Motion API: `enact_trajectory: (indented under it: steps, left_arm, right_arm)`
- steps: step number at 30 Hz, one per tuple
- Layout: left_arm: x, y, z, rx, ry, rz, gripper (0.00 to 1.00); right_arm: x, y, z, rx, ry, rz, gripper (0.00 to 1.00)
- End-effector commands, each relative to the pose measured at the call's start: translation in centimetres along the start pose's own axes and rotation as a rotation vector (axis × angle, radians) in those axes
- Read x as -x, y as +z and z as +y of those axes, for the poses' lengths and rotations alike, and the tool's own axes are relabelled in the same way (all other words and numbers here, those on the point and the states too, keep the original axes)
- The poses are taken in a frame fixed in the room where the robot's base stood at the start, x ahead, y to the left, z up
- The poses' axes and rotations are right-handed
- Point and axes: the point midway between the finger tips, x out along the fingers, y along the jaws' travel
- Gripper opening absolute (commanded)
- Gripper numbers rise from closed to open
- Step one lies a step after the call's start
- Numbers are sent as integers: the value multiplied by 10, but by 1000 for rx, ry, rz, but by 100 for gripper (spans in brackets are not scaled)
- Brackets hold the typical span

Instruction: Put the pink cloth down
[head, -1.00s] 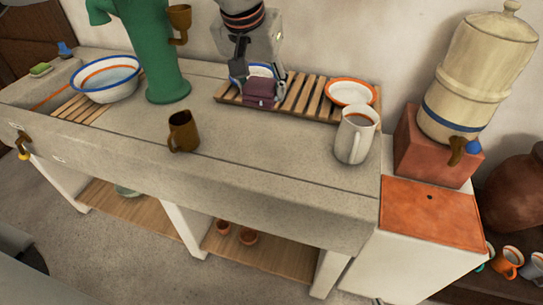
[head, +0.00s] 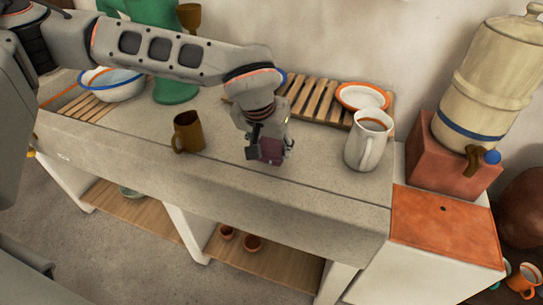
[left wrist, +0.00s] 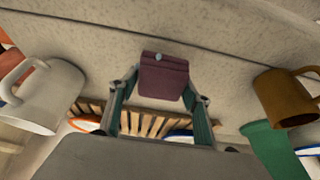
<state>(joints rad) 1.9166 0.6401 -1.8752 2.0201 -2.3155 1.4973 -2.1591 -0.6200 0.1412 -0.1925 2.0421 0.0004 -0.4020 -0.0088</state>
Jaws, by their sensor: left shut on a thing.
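The pink cloth (head: 270,149), a folded dark plum-pink piece, is in my left gripper (head: 268,156). The gripper is shut on it and points down over the grey stone counter (head: 330,196), between a brown mug and a white mug. In the left wrist view the cloth (left wrist: 163,80) sits between the two fingertips (left wrist: 163,88), with bare counter behind it. I cannot tell whether the cloth touches the counter. My right gripper is not in view.
The brown mug (head: 187,132) stands left of the gripper, the white mug (head: 369,145) right. Behind are a slatted wooden rack (head: 313,101) and an orange-rimmed white dish (head: 362,96). The counter's front edge is close; bare stone lies around the gripper.

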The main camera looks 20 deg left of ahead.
Motion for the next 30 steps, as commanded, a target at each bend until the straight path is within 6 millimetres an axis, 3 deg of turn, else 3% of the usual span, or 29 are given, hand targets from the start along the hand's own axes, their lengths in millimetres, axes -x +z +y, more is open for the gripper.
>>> enact_trajectory:
  steps: [6,19,20,21,30]
  left_arm:
    - [-32,15,0,-1,1,-6,30]
    - [-36,16,0,-2,0,-1,30]
    - [-36,16,0,-1,0,-2,53]
    - [-36,16,0,-1,0,-2,63]
    - [-36,16,0,-1,0,-2,65]
  right_arm:
    - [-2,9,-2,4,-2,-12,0]
    - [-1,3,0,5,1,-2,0]
    - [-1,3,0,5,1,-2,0]
    - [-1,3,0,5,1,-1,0]
    - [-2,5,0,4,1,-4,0]
